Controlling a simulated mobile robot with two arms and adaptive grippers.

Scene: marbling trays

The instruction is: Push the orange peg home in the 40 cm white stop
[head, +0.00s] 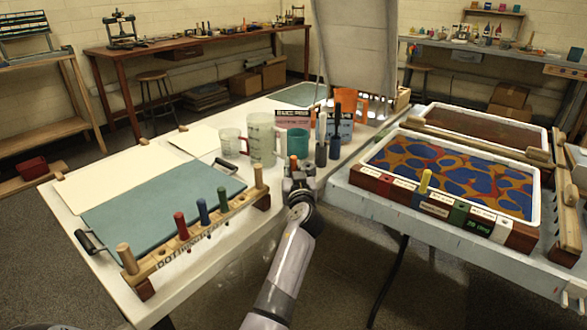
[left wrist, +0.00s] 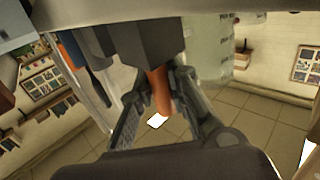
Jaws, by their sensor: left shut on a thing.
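The orange peg (head: 293,162) stands upright in my left gripper (head: 299,185), above the white table near the cups. In the left wrist view the orange peg (left wrist: 160,92) shows between the two fingers, its upper end against a dark grey block. The left gripper is shut on it. At the front of the marbling tray (head: 370,172) runs a strip of coloured blocks, with a white block (head: 501,230) near its right end. I cannot read a 40 cm label there. A yellow peg (head: 424,181) stands upright in this strip. My right gripper is not in view.
A wooden rail (head: 229,214) with red, blue and green pegs lies left of my arm, beside a teal sheet (head: 115,215). A gap separates the two tables.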

